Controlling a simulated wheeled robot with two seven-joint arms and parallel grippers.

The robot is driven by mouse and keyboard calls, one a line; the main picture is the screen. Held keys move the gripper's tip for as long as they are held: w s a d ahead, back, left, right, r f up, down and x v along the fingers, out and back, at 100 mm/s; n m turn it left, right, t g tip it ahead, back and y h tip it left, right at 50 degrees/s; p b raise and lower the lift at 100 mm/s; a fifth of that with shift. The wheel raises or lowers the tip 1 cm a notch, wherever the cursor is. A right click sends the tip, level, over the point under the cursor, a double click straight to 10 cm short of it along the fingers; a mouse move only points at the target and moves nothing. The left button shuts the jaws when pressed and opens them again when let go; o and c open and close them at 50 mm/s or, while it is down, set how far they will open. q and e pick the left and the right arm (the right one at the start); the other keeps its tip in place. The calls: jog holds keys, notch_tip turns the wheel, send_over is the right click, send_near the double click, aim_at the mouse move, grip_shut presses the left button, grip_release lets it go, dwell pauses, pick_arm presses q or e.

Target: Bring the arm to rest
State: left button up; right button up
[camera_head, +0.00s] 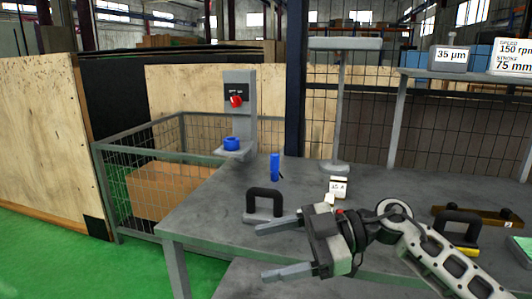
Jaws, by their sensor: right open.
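My right gripper (262,253) is open, its two grey fingers spread and pointing left, with nothing between them. My right arm (440,258) comes in from the lower right and reaches across the front part of the grey table (215,210). A black handle on a grey base (265,204) stands just behind the upper finger; I cannot tell whether they touch. My left gripper is not in view.
A blue cylinder (275,167) and a small labelled white block (338,186) stand behind the gripper. A grey stand (238,92) with a red knob holds a blue ring (231,144). A second black handle (457,227) is at right. A wire cage (140,150) stands left.

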jog(key=s+d+f+m+t+h, duration=0.1)
jog(key=d+f+m+t+h, duration=0.1)
jog(key=f+m+t, duration=0.3)
jog(key=s+d+f+m+t+h+p, duration=0.1)
jog(key=d+f+m+t+h, duration=0.2)
jog(key=m+t, duration=0.45)
jog(key=s+d+f+m+t+h, duration=0.1)
jog(key=d+f+m+t+h, duration=0.15)
jog(key=m+t, duration=0.4)
jog(key=s+d+f+g+h, duration=0.2)
jog(key=s+f+g, duration=0.1)
jog(key=s+f, duration=0.3)
jog(key=s+d+f+g+h, duration=0.2)
jog(key=s+f+g+h, duration=0.1)
jog(key=s+f, duration=0.4)
notch_tip(320, 180, down, 2)
jog(key=shift+d+f+m+g+p, duration=0.1)
jog(key=shift+d+m+g+p, duration=0.2)
jog(key=shift+m+g+p, duration=0.15)
